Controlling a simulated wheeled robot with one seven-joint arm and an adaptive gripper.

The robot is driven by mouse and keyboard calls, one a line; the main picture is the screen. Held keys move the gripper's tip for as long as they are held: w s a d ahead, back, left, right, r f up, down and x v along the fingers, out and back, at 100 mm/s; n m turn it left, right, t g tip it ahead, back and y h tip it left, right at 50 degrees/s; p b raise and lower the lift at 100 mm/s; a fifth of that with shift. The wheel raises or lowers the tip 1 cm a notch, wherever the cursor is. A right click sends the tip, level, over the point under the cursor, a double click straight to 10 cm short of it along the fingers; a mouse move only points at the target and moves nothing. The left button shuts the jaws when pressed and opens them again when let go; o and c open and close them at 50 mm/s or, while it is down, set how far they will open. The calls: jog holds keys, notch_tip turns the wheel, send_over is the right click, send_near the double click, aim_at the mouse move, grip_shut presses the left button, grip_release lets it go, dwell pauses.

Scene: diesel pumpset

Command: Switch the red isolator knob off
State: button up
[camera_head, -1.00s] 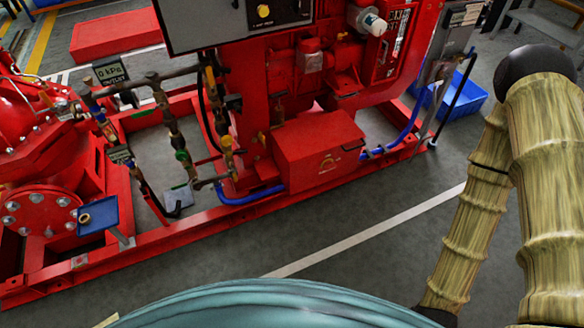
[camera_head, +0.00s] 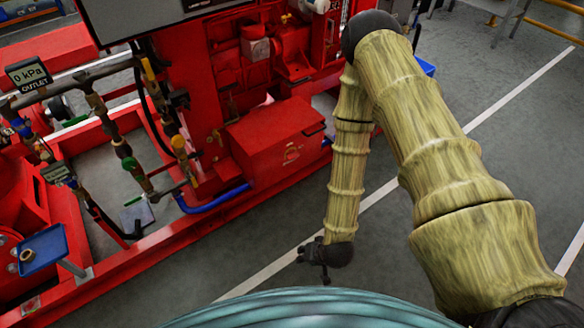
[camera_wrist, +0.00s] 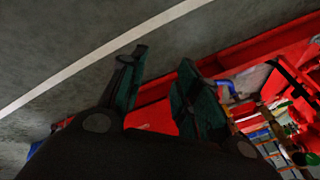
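I cannot make out the red isolator knob in either view. The grey panel box (camera_head: 130,12) is cut off by the top edge of the head view, and its face is mostly out of sight. The red pumpset skid (camera_head: 190,232) lies at left and centre. My gripper (camera_wrist: 162,58) shows in the wrist view with its two dark green fingers apart and nothing between them. In the head view its dark end (camera_head: 325,258) hangs over the floor, in front of the skid and apart from it.
A red box (camera_head: 275,138) sits on the skid. A blue bin (camera_head: 426,67) is partly hidden behind my arm.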

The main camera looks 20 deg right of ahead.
jog(key=w+a+f+m+t+b, duration=0.1)
jog(key=w+f+m+t+b, duration=0.2)
jog(key=w+f+b, duration=0.5)
jog(key=m+t+h+b, duration=0.3)
jog(key=m+t+b, duration=0.75)
jog(key=b, duration=0.65)
send_near(294, 158)
jog(key=shift+m, duration=0.35)
jog(key=w+b, duration=0.1)
jog(key=w, duration=0.2)
jog(key=w+b, duration=0.1)
jog(key=w, duration=0.2)
jog(key=w+b, duration=0.1)
jog(key=w, duration=0.3)
jog(key=shift+d+f, duration=0.1)
jog(key=shift+d, duration=0.2)
grip_shut()
